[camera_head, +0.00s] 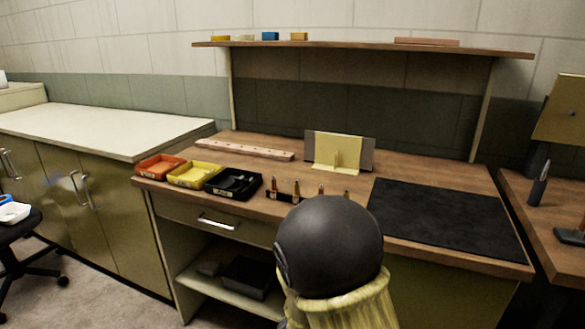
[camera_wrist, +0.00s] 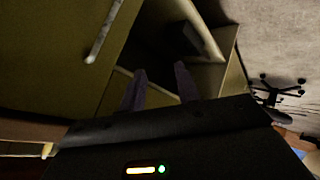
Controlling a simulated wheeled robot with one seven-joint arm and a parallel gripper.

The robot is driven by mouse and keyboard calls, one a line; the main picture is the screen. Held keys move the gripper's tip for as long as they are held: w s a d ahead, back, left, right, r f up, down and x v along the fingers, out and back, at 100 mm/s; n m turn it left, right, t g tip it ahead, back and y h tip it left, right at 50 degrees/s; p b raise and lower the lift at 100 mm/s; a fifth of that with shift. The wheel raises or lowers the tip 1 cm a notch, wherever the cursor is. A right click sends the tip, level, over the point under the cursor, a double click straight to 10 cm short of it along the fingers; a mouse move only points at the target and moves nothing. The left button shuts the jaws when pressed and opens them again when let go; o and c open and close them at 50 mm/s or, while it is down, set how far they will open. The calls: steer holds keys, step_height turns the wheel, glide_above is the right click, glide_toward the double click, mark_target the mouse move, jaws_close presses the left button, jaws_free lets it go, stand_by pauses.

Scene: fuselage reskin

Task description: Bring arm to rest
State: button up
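My gripper (camera_wrist: 160,68) shows in the wrist view, its two dark fingers apart with nothing visible between them. It is in front of the workbench's lower part, near the open shelf space (camera_wrist: 170,35) and a drawer handle (camera_wrist: 103,32). In the head view a dark round joint and a yellowish link of my arm rise at the bottom centre, in front of the workbench (camera_head: 440,180). The arm hides part of the bench front, and my gripper cannot be seen there.
Red, yellow and black trays (camera_head: 232,183) stand at the bench's left. Several small tools stand along its front edge, near my arm. A black mat (camera_head: 445,215) lies bare at the right. A stool (camera_head: 25,250) is at far left; some floor (camera_head: 110,300) is clear.

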steer(key=s+d+r+m+g, duration=0.3)
steer(key=s+d+m+g, duration=0.15)
steer(key=s+d, duration=0.3)
steer(key=s+d+r+m+g, duration=0.35)
steer(key=s+d+m, duration=0.2)
steer(key=s, duration=0.35)
step_height(320, 180, up, 29)
steer(key=n+p, duration=0.1)
steer(key=p, duration=2.8)
steer(key=shift+w+d+t+h+p, duration=0.3)
steer(key=shift+t+p, duration=0.05)
steer(key=shift+t, duration=0.05)
steer(key=shift+f, duration=0.15)
